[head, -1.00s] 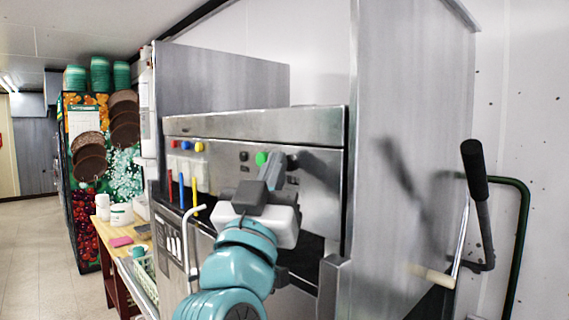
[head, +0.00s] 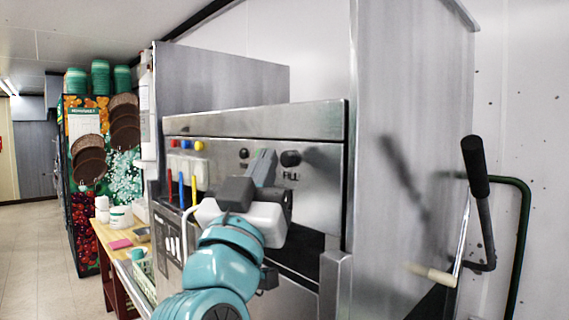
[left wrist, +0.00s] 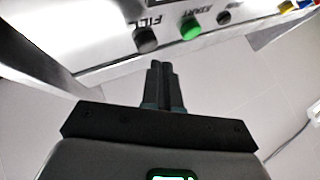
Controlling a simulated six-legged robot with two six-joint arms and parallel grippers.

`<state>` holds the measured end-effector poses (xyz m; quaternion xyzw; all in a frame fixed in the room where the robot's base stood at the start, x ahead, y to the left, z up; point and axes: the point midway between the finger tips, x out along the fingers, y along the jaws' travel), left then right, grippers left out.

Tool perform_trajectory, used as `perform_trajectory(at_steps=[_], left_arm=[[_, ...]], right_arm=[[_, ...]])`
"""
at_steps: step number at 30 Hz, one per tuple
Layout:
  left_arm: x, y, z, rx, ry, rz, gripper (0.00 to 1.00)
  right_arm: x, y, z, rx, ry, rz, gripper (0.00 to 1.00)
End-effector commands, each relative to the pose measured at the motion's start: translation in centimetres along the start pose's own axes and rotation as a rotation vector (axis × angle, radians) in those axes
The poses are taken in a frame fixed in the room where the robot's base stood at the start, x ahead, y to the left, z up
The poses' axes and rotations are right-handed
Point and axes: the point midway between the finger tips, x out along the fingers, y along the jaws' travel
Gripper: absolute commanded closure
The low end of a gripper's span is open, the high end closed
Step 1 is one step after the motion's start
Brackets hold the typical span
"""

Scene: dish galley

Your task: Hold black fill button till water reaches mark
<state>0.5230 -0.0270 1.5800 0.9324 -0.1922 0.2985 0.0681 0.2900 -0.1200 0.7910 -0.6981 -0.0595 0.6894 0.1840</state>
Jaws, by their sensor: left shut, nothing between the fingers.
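The black fill button (head: 290,158) is on the steel machine's front panel, with the word FILL under it. In the left wrist view the black fill button (left wrist: 145,40) is just beyond my fingers, left of the green START button (left wrist: 190,28). My left gripper (head: 264,167) is shut and empty. Its fingertips (left wrist: 163,66) point at the panel; I see a gap between them and the buttons in the left wrist view. In the head view the gripper hides the green button. I cannot make out any water or a water mark.
A smaller black button (head: 243,153) sits left of the gripper. Red, blue and yellow buttons (head: 186,145) are farther left. A black-gripped lever (head: 475,168) stands at the machine's right side. A wooden table (head: 125,238) with jars is at the left.

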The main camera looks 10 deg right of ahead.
Motion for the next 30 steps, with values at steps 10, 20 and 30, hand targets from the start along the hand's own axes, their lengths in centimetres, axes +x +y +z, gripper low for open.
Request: perform_trajectory(at_steps=[10, 20, 30], left_arm=[[-1.1, -0.8, -0.6, 0.0, 0.002, -0.001, 1.0], [-3.2, -2.3, -2.2, -0.001, 0.001, 0.0, 1.0], [-3.5, -2.5, -2.6, 0.0, 0.0, 0.0, 1.0]], right_arm=[[1.1, 0.4, 0.0, 0.0, 0.0, 0.0, 1.0], [2.6, 0.9, -0.1, 0.0, 0.0, 0.0, 1.0], [2.7, 1.0, -0.1, 0.0, 0.0, 0.0, 1.0]])
